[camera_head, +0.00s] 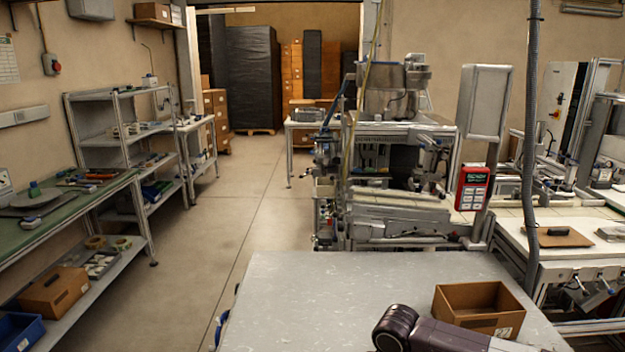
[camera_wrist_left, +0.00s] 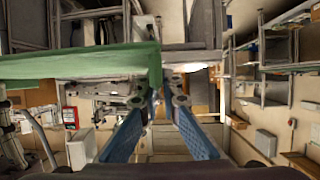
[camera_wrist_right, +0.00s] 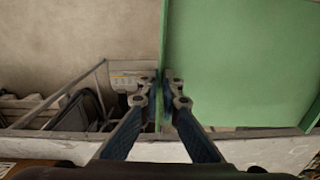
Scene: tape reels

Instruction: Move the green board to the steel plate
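The green board (camera_wrist_right: 245,65) fills the right half of the right wrist view, its long edge running down between the fingertips. My right gripper (camera_wrist_right: 161,90) is nearly closed there and looks shut on that edge. In the left wrist view the green board (camera_wrist_left: 80,66) is seen at a low angle, stretching left from my left gripper (camera_wrist_left: 169,92). The left fingertips are close together at its end and look shut on it, though the contact is partly hidden. The head view shows neither gripper nor the board. I cannot identify the steel plate with certainty.
A grey table (camera_head: 320,300) stands ahead in the head view, mostly clear, with an open cardboard box (camera_head: 480,305) at its right. Machinery (camera_head: 390,150) stands behind it. A green-topped bench (camera_head: 70,215) and shelves are at left. Floor (camera_head: 205,250) is open between them.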

